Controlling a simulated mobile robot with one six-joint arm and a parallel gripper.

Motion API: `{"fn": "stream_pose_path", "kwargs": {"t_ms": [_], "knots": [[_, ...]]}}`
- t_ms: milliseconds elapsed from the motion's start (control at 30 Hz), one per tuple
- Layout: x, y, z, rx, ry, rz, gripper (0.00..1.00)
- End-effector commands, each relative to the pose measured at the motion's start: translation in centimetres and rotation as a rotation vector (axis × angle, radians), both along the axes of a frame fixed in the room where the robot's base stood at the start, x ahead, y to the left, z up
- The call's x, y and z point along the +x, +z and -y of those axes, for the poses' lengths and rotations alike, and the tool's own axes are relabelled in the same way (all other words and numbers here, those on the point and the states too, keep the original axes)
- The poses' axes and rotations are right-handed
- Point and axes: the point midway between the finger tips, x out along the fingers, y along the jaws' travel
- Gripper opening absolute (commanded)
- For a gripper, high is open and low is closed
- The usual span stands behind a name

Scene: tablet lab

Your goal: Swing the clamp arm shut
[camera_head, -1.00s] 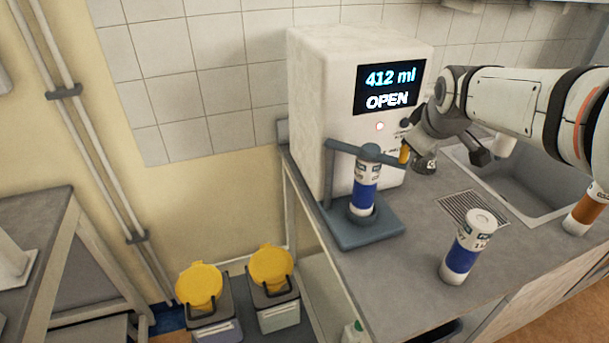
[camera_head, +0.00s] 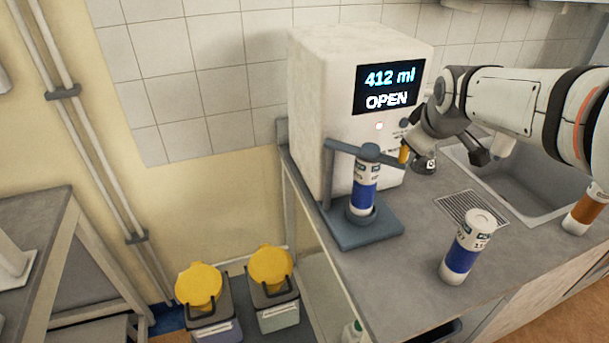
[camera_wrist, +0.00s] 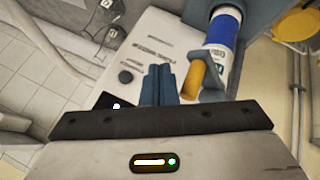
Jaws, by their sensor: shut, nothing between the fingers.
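The blue-grey clamp stand (camera_head: 366,233) stands on the counter in front of a white machine. Its clamp arm (camera_head: 345,147) reaches right from the post across the top of a blue-and-white bottle (camera_head: 364,192). The arm's end carries an orange handle (camera_head: 404,153). The machine's display (camera_head: 389,88) reads "412 ml" and "OPEN". In the wrist view my gripper (camera_wrist: 158,82) is shut and empty, with its fingers just left of the orange handle (camera_wrist: 197,79). I cannot tell whether they touch. The bottle (camera_wrist: 222,38) shows behind the handle.
A loose blue-labelled bottle (camera_head: 461,258) stands on the counter front, near a drain grille (camera_head: 470,208). A sink (camera_head: 530,180) lies right, with an orange-labelled bottle (camera_head: 586,210) at the edge. Yellow-lidded bins (camera_head: 270,266) stand on the floor left of the counter.

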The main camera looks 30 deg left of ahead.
Motion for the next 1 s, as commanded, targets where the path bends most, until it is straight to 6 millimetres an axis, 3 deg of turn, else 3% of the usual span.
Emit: {"fn": "stream_pose_path", "kwargs": {"t_ms": [167, 367, 700, 1000], "knots": [[-0.4, -0.1, 0.2, 0.001, 0.000, 0.001, 0.00], [-2.6, -0.3, 1.4, 0.002, 0.002, 0.003, 0.00], [-4.7, 5.9, 5.4, 0.002, 0.003, 0.003, 0.00], [-5.4, 7.9, 6.7, 0.000, 0.005, -0.001, 0.00]]}}
